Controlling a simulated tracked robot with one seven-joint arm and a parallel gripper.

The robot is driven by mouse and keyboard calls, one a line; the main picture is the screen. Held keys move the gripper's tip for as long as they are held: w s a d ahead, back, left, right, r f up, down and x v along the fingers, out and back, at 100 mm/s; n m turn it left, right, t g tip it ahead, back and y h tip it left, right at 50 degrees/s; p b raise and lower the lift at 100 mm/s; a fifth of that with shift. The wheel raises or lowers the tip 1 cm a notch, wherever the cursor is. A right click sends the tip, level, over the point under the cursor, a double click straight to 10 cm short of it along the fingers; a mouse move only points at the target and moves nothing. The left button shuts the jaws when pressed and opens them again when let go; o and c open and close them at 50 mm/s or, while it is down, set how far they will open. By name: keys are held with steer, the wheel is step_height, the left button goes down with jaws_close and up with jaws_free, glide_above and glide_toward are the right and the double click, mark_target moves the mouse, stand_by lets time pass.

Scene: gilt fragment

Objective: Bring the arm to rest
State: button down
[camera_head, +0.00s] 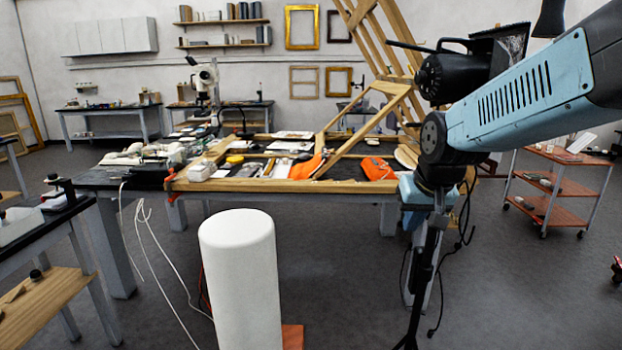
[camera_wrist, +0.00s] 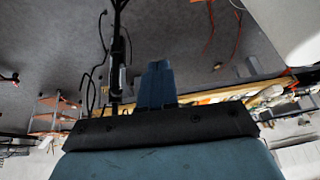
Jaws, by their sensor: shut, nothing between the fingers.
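My gripper (camera_wrist: 158,70) shows in the wrist view as two blue fingers pressed together, with nothing between them. They point toward the grey floor at the top of that picture. In the head view my pale blue arm comes in from the right edge and bends down at a black joint, in front of the right part of the workbench. The fingers are hard to make out there against the dark stand and cables.
The long wooden-edged workbench (camera_head: 290,185) holds orange cloths, papers, tools and a slanted wooden frame (camera_head: 355,145). A black stand (camera_head: 428,270) with hanging cables is close to my arm. A red-shelved trolley (camera_head: 560,185) stands at right. Floor at lower right is clear.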

steer(key=s+d+r, duration=0.1)
steer(key=s+r, duration=0.1)
steer(key=s, duration=0.5)
steer(key=s+d+r, duration=0.2)
steer(key=s, duration=0.5)
steer(key=shift+h, duration=0.3)
steer(key=shift+d, duration=0.15)
